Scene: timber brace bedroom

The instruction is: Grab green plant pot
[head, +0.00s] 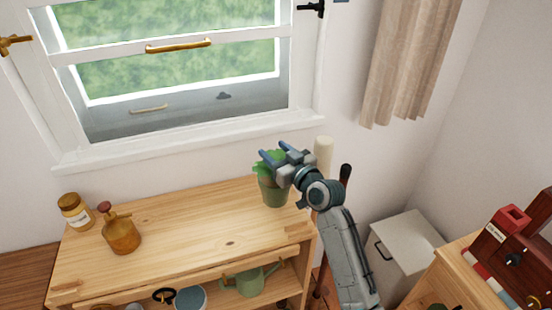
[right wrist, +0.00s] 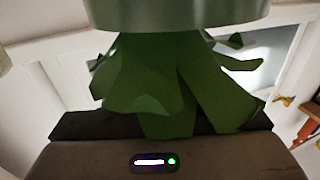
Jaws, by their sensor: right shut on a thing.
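The green plant pot (head: 274,194) with leafy green foliage stands upright at the back right of the wooden bench. My right gripper (head: 272,156) reaches over from the right and is shut on the plant at its top, around the leaves. In the right wrist view the pot's rim (right wrist: 175,14) is at the top edge and the broad leaves (right wrist: 170,85) fill the middle. Whether the pot's base touches the bench cannot be told. My left gripper is not in view.
The wooden bench (head: 175,240) also holds an amber spray bottle (head: 121,234) and a labelled jar (head: 74,211) at left. A green watering can (head: 250,281) sits on its lower shelf. A window is behind. A white box (head: 405,255) stands at right. The bench's middle is clear.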

